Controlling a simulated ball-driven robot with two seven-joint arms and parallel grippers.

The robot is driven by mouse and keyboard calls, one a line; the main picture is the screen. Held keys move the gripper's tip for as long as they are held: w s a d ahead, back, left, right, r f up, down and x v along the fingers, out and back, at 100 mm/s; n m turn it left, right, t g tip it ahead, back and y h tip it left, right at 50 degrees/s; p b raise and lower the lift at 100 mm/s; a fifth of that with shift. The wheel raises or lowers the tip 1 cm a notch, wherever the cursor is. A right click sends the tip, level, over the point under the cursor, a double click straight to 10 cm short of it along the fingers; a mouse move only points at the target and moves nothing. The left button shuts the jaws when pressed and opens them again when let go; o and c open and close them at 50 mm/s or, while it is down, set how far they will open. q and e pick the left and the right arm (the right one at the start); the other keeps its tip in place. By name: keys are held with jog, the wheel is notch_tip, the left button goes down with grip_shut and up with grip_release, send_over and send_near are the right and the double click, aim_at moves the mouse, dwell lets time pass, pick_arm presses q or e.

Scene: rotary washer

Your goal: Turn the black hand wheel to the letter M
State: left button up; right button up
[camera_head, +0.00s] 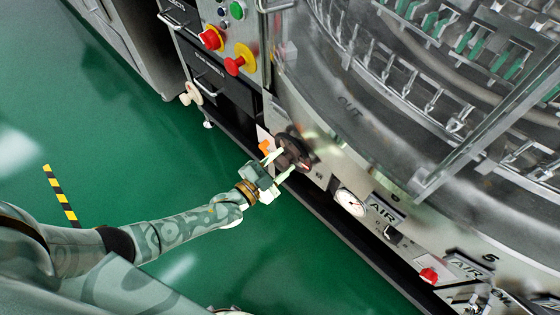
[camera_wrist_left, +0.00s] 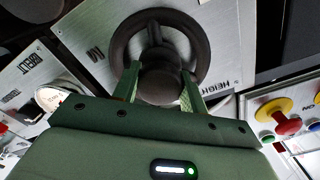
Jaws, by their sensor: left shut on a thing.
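The black hand wheel (camera_head: 297,152) is on the washer's lower front panel in the head view. In the left wrist view the wheel (camera_wrist_left: 118,48) fills the upper middle, with a round hub towards me. My left gripper (camera_head: 277,166) reaches it from the left. Its two green fingers (camera_wrist_left: 161,88) lie on either side of the hub, shut on the hand wheel. Letters show on the plate (camera_wrist_left: 80,32) around the wheel; one at its left looks like an M, turned on its side. The wheel's pointer cannot be made out. My right gripper is not in view.
A round gauge (camera_head: 349,202) and an AIR label (camera_head: 384,211) sit right of the wheel. Red knobs on yellow (camera_head: 238,62) are above left. A red button (camera_head: 429,275) is lower right. The green floor (camera_head: 150,150) is open left of the machine.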

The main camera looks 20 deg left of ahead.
pick_arm(q)
jog(key=shift+s+f+m, duration=0.1)
jog(key=shift+m, duration=0.8)
jog(key=m, duration=0.2)
jog(key=shift+m, duration=0.4)
jog(key=m, duration=0.3)
jog(key=shift+m, duration=0.4)
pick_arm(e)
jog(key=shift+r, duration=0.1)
pick_arm(q)
jog(key=o, duration=1.4)
jog(key=shift+c, duration=0.2)
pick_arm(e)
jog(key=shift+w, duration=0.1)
